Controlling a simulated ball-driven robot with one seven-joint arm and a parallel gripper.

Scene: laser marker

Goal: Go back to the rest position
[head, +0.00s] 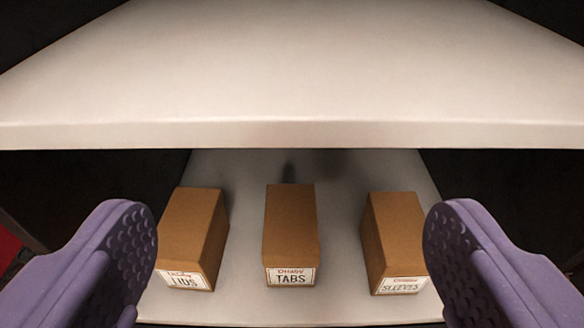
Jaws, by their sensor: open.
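My gripper (290,240) is open, with one purple finger at the lower left and the other at the lower right of the head view. Nothing is held between the fingers. Three brown boxes stand in a row on the lower shelf, in the space between and beyond the fingers. The left box (194,230) has a label reading LIDS, the middle box (291,225) reads TABS, and the right box (392,235) reads SLEEVES. The fingers overlap the outer boxes' edges closely in the picture; I cannot tell whether they touch.
A white upper shelf (290,75) spans the view above the boxes, its front edge crossing the whole picture. The lower shelf (245,300) is pale and has gaps between the boxes. Dark areas lie on both sides. A bit of red shows at the far left.

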